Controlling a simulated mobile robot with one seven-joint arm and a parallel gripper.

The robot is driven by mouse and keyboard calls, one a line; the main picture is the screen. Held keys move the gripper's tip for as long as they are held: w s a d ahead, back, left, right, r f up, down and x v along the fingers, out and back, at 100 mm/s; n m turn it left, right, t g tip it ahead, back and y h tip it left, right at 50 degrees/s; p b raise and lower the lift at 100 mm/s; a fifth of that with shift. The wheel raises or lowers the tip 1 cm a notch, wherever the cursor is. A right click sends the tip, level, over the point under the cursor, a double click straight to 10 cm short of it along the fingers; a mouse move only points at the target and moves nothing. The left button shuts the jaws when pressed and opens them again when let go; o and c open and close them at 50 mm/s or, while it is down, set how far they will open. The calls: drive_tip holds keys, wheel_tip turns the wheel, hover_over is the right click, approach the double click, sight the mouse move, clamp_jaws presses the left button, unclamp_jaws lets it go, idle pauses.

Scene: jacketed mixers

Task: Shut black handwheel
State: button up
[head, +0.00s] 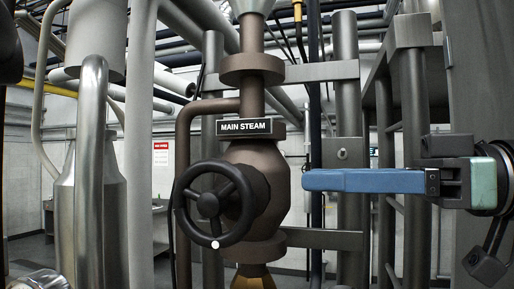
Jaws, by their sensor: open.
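The black handwheel (209,205) is in the middle of the head view, left of centre. It faces forward on the brown valve body (262,160), under a black label reading "MAIN STEAM" (244,127). Its rim has a white mark (215,244) at the bottom. My gripper (308,180) reaches in from the right with long blue fingers pointing left. It is open and apart from the wheel, with its tips to the right of the valve body in the picture. The fingers overlap in this side view, so the gap between them is hidden.
A brown pipe (184,150) bends down behind the wheel's left side. A shiny metal vessel (92,215) stands at the left. Grey uprights (346,215) and a horizontal bracket (325,239) stand behind and below my fingers. A gauge (38,282) shows at the lower left.

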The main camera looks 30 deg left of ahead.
sight(187, 169)
drive_tip(key=p+x, duration=0.1)
drive_tip(key=x, duration=0.2)
drive_tip(key=s+p+x, duration=0.1)
drive_tip(key=x, duration=0.3)
drive_tip(key=s+r+p+x, duration=0.1)
drive_tip(key=x, duration=0.3)
drive_tip(key=shift+d+r, duration=0.15)
drive_tip(key=shift+d, duration=0.15)
drive_tip(key=shift+s+a+p, duration=0.1)
drive_tip(key=shift+a+p, duration=0.2)
drive_tip(key=shift+a, duration=0.4)
clamp_jaws()
